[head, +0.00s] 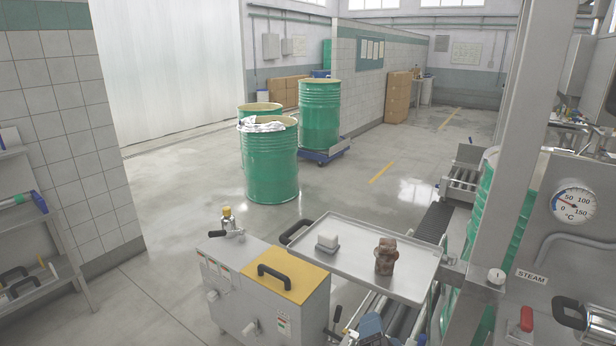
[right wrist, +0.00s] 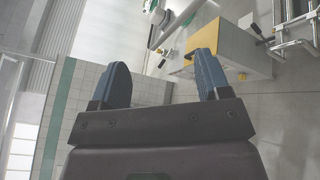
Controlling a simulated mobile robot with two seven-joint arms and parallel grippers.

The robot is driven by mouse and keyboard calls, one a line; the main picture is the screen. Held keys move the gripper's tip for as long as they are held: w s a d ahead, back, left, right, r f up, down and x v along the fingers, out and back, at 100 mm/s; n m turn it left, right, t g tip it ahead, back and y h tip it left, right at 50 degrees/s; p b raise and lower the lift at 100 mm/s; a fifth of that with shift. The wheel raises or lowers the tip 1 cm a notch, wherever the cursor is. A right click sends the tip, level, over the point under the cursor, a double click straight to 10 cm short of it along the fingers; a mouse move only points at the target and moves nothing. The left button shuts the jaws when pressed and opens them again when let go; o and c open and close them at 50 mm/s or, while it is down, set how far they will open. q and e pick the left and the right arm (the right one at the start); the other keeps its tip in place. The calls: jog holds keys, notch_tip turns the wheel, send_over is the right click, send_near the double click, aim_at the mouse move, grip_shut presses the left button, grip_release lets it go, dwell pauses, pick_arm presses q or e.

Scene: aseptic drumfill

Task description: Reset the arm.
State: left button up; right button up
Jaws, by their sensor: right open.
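My right gripper (head: 372,328) shows only in part at the bottom edge of the head view, low in front of the tray stand. In the right wrist view the right gripper (right wrist: 161,75) has its two blue fingers wide apart with nothing between them. Its fingers are clear of the yellow-topped grey cabinet (right wrist: 202,68), which lies beyond them. Most of my right arm is hidden from the head view. My left gripper is not in view.
A steam panel (head: 575,255) and post stand right. Green drums (head: 270,165) stand farther back; the middle floor is clear.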

jog(key=s+d+f+m+g, duration=0.2)
jog(key=s+d+f+m, duration=0.3)
jog(key=f+m, duration=0.2)
jog(key=s+d+f+m+g, duration=0.1)
jog(key=s+d+f+m, duration=0.3)
jog(key=f+m, duration=0.3)
jog(key=s+d+f+m+g+y, duration=0.1)
jog(key=s+d+f+m+g, duration=0.1)
jog(key=s+d+f+m, duration=0.3)
notch_tip(320, 180, down, 3)
jog(key=d+m, duration=0.1)
jog(key=m, duration=0.3)
jog(key=shift+s+r+g, duration=0.15)
jog(key=shift+s+g, duration=0.15)
jog(key=shift+s, duration=0.05)
